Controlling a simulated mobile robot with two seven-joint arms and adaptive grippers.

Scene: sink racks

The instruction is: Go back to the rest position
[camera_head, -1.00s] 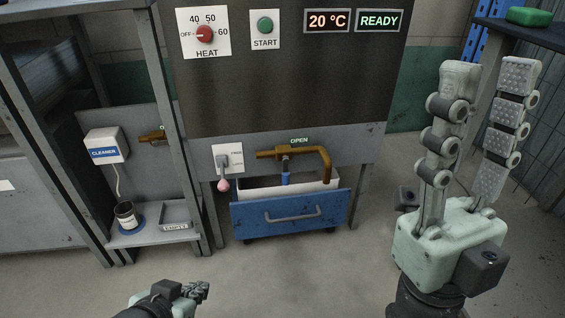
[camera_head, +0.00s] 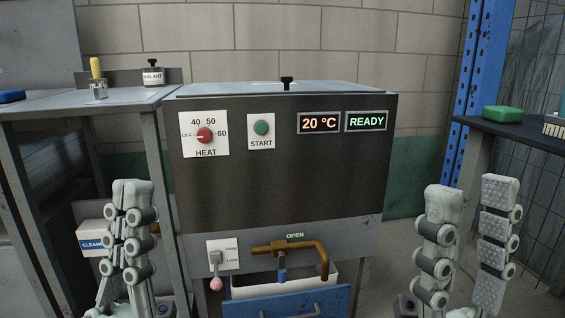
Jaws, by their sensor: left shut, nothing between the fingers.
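My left gripper (camera_head: 128,212) stands upright at the lower left with its fingers together and nothing between them. It partly covers the white cleaner box (camera_head: 90,240) behind it. My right gripper (camera_head: 468,212) stands upright at the lower right, its two fingers spread wide apart and empty. Both grippers are apart from the dark machine (camera_head: 290,185) in the middle. The wrists are cut off by the bottom edge.
The machine has a red heat knob (camera_head: 204,135), a green start button (camera_head: 261,128), a lever (camera_head: 215,262), a brass tap (camera_head: 290,248) and a blue drawer (camera_head: 290,304) below. A left table (camera_head: 60,103) and a dark right shelf (camera_head: 530,132) with a green block (camera_head: 502,114) flank it.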

